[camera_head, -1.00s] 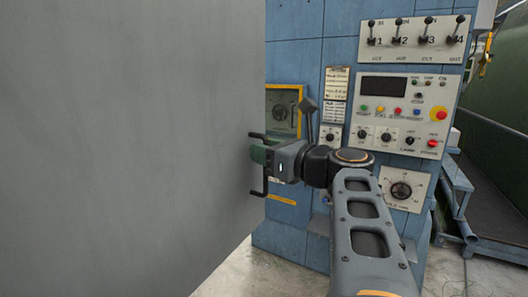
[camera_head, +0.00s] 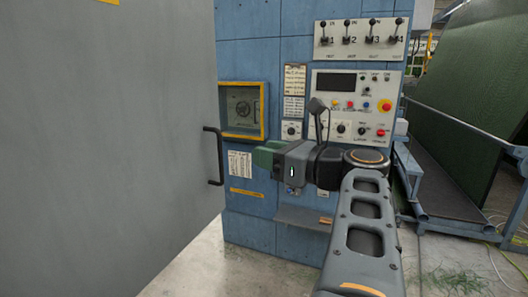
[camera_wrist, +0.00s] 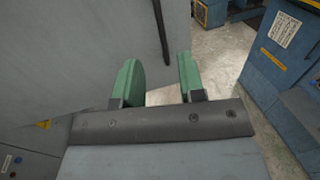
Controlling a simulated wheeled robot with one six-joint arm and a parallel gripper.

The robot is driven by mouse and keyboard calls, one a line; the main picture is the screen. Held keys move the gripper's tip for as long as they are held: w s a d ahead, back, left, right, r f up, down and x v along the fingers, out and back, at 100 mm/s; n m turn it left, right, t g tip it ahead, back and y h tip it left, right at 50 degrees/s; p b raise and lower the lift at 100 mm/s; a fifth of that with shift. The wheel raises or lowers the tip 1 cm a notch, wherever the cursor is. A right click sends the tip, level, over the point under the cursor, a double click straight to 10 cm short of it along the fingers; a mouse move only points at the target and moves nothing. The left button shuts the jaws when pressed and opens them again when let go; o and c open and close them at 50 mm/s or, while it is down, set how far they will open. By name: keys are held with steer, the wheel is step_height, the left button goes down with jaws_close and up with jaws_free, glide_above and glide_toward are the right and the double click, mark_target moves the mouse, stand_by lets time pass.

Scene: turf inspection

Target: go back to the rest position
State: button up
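My gripper (camera_head: 262,156) is in the middle of the camera_head view, to the right of the black handle (camera_head: 214,156) on a large grey door panel (camera_head: 110,160). My arm reaches forward from the lower right and is bent at the wrist.
A blue cabinet (camera_head: 250,215) stands ahead, with a control panel (camera_head: 350,105), levers (camera_head: 361,38) and a yellow-framed recess (camera_head: 242,110). A small ledge (camera_head: 303,218) sticks out below. Railings and a green turf roll (camera_head: 475,75) are at right. Concrete floor (camera_head: 205,265) is open below.

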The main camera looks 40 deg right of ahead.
steer(key=shift+s, duration=0.25)
stand_by(0.4)
steer(key=s+a+f+n+g+h, duration=0.1)
steer(key=a+f+n+g, duration=0.3)
steer(key=f+n, duration=0.6)
steer(key=s+a+f+n+g+h, duration=0.1)
steer(key=a+f+n+g+h, duration=0.2)
steer(key=f+n, duration=0.8)
steer(key=s+a+f+n+g+h, duration=0.1)
steer(key=a+f+n+g, duration=0.4)
steer(key=f+n, duration=0.5)
steer(key=shift+s+a+f+n+g+h, duration=0.25)
steer(key=shift+n+g+h, duration=0.15)
steer(key=shift+h, duration=0.3)
